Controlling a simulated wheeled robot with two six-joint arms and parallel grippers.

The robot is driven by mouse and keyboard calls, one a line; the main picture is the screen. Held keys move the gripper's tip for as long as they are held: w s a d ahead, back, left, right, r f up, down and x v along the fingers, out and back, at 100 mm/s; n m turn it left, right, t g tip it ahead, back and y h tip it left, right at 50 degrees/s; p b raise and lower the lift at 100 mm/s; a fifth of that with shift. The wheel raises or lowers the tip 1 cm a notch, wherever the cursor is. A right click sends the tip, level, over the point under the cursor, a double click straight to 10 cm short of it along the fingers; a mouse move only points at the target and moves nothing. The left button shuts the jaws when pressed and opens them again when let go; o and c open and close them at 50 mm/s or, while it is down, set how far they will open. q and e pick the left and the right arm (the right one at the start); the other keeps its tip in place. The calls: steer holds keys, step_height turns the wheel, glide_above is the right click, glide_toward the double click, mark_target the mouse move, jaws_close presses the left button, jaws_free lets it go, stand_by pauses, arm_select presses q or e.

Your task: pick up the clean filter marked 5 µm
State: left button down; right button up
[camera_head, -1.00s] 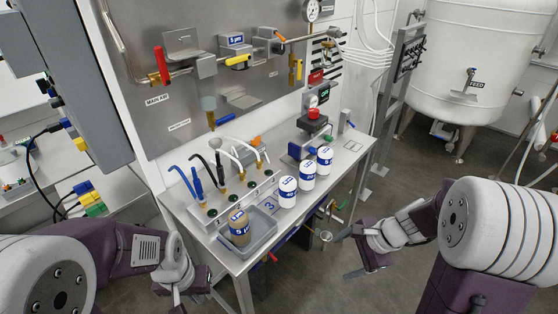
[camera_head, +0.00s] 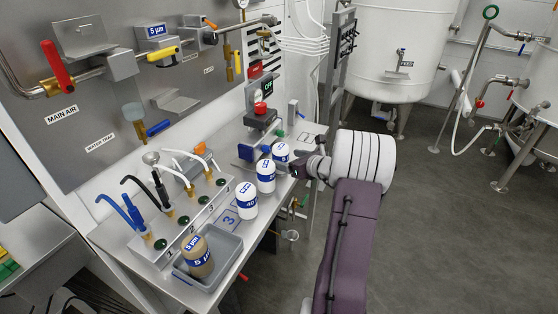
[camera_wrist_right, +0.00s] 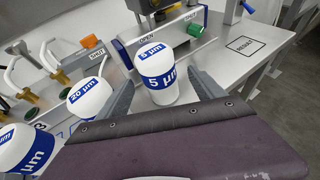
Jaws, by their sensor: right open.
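The clean 5 µm filter, a white bottle-shaped cartridge with a blue band (camera_wrist_right: 160,84), stands upright on the bench in the right wrist view. It also shows at the far end of the filter row in the head view (camera_head: 281,151). My right gripper (camera_wrist_right: 162,90) is open, with one finger on each side of this filter; contact cannot be told. In the head view my right gripper (camera_head: 293,163) reaches in from the right and is partly hidden. My left gripper is out of view.
The 20 µm filter (camera_wrist_right: 91,98) stands close left of the right gripper, with another white filter (camera_wrist_right: 24,147) beyond it. Free bench top (camera_wrist_right: 240,62) lies to the right.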

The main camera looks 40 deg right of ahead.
mark_target(280, 145)
steer(key=x, duration=0.4)
steer(key=shift+w+f, duration=0.1)
steer(key=shift+w, duration=0.25)
steer(key=shift+s+a, duration=0.1)
steer(key=c, duration=1.6)
step_height(280, 145, up, 5)
steer(key=shift+f+p, duration=0.1)
steer(key=shift+p, duration=0.6)
steer(key=s+d+r, duration=0.2)
steer(key=s, duration=0.1)
steer(key=s+d+r+p, duration=0.1)
steer(key=s+r, duration=0.1)
steer(key=s, duration=0.1)
steer(key=s+d+r, duration=0.2)
steer(key=s, duration=0.2)
steer(key=shift+s+d+r+p, duration=0.1)
steer(key=shift+d+r+p, duration=0.05)
steer(key=shift+d+p, duration=0.2)
